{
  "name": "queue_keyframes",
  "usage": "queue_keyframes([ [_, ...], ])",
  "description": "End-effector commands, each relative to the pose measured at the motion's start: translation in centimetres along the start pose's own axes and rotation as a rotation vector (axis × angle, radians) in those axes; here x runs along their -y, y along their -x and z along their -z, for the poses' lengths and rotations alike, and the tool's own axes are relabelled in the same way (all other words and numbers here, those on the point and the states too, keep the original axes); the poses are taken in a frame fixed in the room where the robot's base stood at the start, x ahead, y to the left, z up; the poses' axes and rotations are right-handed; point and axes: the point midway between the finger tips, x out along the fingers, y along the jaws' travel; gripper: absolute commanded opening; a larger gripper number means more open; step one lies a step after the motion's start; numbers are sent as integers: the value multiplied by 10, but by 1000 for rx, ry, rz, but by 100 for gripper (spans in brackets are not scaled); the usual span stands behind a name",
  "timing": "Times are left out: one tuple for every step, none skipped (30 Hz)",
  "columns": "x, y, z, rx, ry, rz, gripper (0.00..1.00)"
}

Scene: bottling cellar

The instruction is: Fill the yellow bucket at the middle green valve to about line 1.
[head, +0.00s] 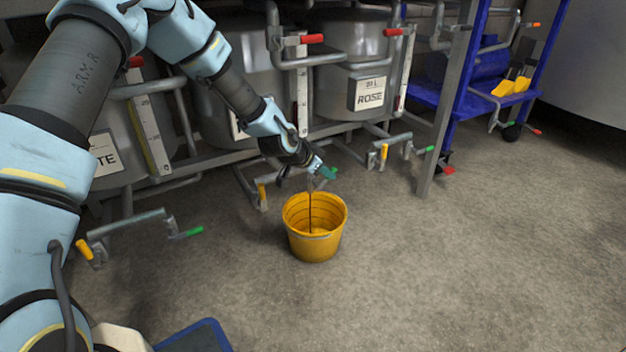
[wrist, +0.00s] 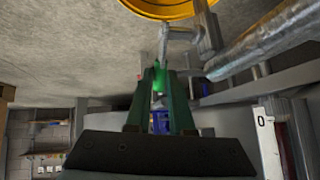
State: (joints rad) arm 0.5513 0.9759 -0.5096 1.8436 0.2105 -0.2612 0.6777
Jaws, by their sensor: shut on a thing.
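The yellow bucket (head: 316,246) stands upright on the floor below the middle outlet. Several ring lines show on its inner wall. A thin dark stream (head: 310,205) falls from the outlet into it; I cannot tell the liquid level. My gripper (head: 318,168) is shut on the middle green valve handle (head: 332,173), just above the bucket's rim. In the wrist view my gripper's fingers (wrist: 160,88) close around the bright green handle (wrist: 159,79), next to a grey metal pipe. Part of the bucket (wrist: 168,10) shows at the top edge there.
A left outlet with a green handle (head: 188,233) and a right one with a green handle (head: 425,150) stand apart. Steel tanks, one labelled ROSE (head: 370,96), stand behind. A blue rack (head: 470,75) is at the back right. The floor right of the bucket is clear.

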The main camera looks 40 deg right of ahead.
Motion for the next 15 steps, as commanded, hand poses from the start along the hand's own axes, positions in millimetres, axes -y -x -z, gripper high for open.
queue_keyframes([
  [-1,-3,2,-8,1,-2,0],
  [-1,-3,4,-12,2,-1,0],
  [-1,-4,5,-15,2,-1,0],
  [-1,-4,6,-17,2,-1,0],
  [-1,-5,6,-19,2,-1,0],
  [-1,-5,6,-20,3,-1,0],
  [-1,-5,7,-20,3,-1,0],
  [-1,-5,7,-20,3,-1,0],
  [-1,-5,6,-20,2,-1,0],
  [-1,-5,6,-20,2,-1,0],
  [-1,-5,6,-19,2,-1,0],
  [-1,-5,6,-19,2,-1,0],
  [-1,-5,6,-19,2,-1,0],
  [-1,-5,6,-19,2,-1,0],
  [-1,-5,6,-19,2,-1,0],
])
